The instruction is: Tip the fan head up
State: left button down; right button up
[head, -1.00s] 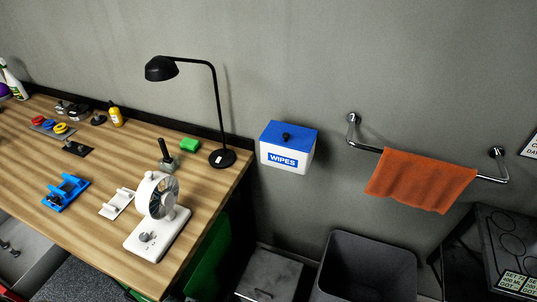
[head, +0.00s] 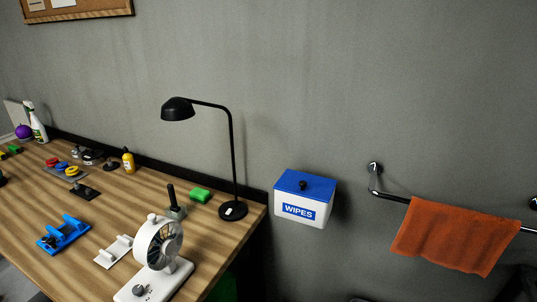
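The small white fan (head: 158,243) stands near the right front edge of the wooden table (head: 200,232). Its round head has a dark grille, with a knob on top, and looks roughly upright, facing right. Its flat white base (head: 152,284) carries a grey dial and is partly cut by the bottom of the head view. Neither of my grippers is in view.
A black desk lamp (head: 232,160) stands behind the fan, with a green block (head: 200,195) and a dark-handled tool (head: 173,203) nearby. A blue holder (head: 64,235) and a white rack (head: 114,250) lie left. A wipes box (head: 303,200) and orange towel (head: 455,237) hang on the wall.

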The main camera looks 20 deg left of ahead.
aim_at(163, 252)
jog(key=j+u, duration=0.1)
jog(key=u, duration=0.3)
jog(key=j+u, duration=0.1)
jog(key=u, duration=0.3)
jog(key=i+u, duration=0.1)
jog(key=u, duration=0.3)
